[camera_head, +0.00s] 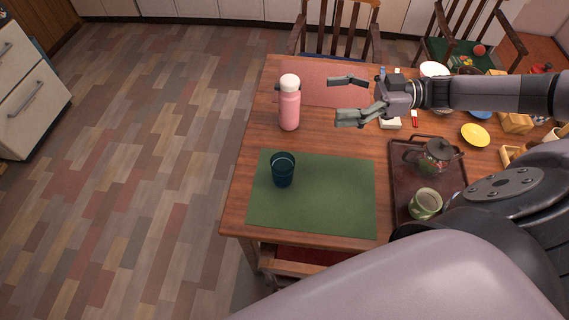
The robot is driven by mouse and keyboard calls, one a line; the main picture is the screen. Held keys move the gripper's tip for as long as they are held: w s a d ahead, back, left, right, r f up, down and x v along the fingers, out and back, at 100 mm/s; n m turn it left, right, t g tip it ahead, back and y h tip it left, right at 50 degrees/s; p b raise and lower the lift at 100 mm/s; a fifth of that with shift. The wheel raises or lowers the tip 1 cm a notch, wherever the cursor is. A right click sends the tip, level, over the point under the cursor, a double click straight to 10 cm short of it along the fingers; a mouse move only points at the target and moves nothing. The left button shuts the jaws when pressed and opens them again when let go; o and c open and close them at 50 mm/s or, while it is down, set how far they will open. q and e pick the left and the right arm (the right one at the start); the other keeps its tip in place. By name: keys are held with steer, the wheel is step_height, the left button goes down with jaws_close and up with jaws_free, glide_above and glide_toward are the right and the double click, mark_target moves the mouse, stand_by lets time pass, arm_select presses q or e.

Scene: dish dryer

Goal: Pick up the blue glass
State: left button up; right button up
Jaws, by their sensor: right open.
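The blue glass (283,171) is dark blue and stands upright on the green placemat (335,205), near its upper left corner. My right gripper (342,98) is open and empty. It hangs above the far part of the table, up and to the right of the glass and well apart from it, with its fingers pointing left. My left gripper is not in view.
A pink bottle (289,108) with a white cap stands between the glass and the table's far side. A brown tray (403,159) with a teapot (437,154) and a green cup (425,203) lies to the right. A pink placemat (325,93) lies beyond.

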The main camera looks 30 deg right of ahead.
steer(key=f, duration=0.1)
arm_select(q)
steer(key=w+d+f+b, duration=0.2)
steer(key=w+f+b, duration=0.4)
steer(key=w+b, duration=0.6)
arm_select(e)
steer(key=b, duration=0.9)
glide_toward(293, 162)
steer(key=x, duration=1.2)
steer(key=shift+w+a+f, duration=0.2)
steer(key=shift+w+a, duration=0.1)
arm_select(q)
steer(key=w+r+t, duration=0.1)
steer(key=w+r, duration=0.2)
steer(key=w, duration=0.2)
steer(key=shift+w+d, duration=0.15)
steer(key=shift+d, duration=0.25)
arm_select(e)
steer(key=c, duration=1.7)
steer(key=shift+c, duration=0.6)
